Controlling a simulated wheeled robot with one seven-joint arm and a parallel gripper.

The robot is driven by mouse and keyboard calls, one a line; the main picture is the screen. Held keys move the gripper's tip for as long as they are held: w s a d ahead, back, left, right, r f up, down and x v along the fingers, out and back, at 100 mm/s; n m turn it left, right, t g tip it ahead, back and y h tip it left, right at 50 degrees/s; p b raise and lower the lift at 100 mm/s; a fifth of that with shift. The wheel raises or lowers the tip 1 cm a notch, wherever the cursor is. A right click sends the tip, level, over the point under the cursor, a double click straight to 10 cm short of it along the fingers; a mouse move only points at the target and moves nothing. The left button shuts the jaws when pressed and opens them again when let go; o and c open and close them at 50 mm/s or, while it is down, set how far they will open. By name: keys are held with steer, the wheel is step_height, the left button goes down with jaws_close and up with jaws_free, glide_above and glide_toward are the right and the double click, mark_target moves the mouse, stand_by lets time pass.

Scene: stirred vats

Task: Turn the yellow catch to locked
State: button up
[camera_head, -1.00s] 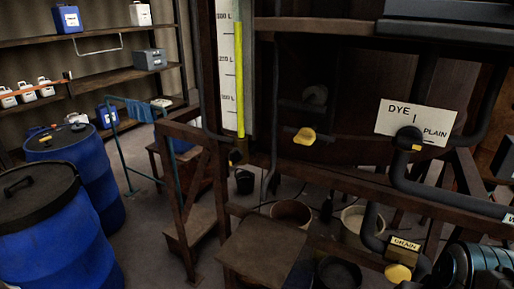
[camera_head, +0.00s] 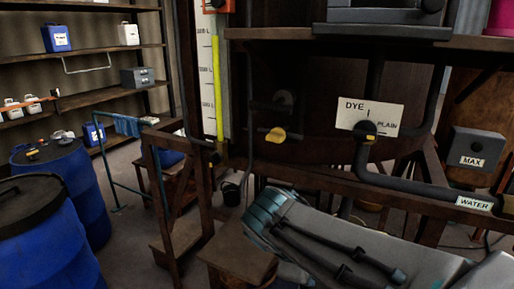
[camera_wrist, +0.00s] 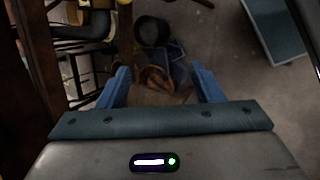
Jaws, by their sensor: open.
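A yellow handle (camera_head: 276,134) on a dark round fitting is on the front of the dark vat in the head view. It lies roughly level. I cannot tell whether it is the yellow catch, and I see no locked mark beside it. A smaller yellow piece (camera_head: 369,138) is on the black knob under the DYE/PLAIN plate (camera_head: 384,116). In the wrist view my gripper (camera_wrist: 160,70) is open and empty, with its blue fingers wide apart above the floor. A yellow part (camera_wrist: 97,4) shows at the top left there.
My grey arm crosses the lower right of the head view. A dark timber frame (camera_head: 158,190) stands left of it, with blue drums (camera_head: 75,185) further left. A WATER pipe (camera_head: 425,190) and a MAX box (camera_head: 478,150) are at the right. Tubs lie on the floor below (camera_wrist: 152,30).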

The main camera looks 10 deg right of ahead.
steer(key=w+a+r+n+t+h+b, duration=0.2)
steer(key=w+a+r+n+t+h, duration=0.25)
steer(key=w+r+n, duration=0.4)
steer(key=n+t+b, duration=0.1)
steer(key=n+t, duration=0.5)
steer(key=n, duration=0.3)
glide_toward(273, 139)
steer(key=shift+h, duration=0.25)
steer(key=p+x, duration=0.1)
steer(key=x, duration=0.7)
steer(key=shift+w, duration=0.3)
steer(key=shift+f, duration=0.1)
steer(key=c, duration=1)
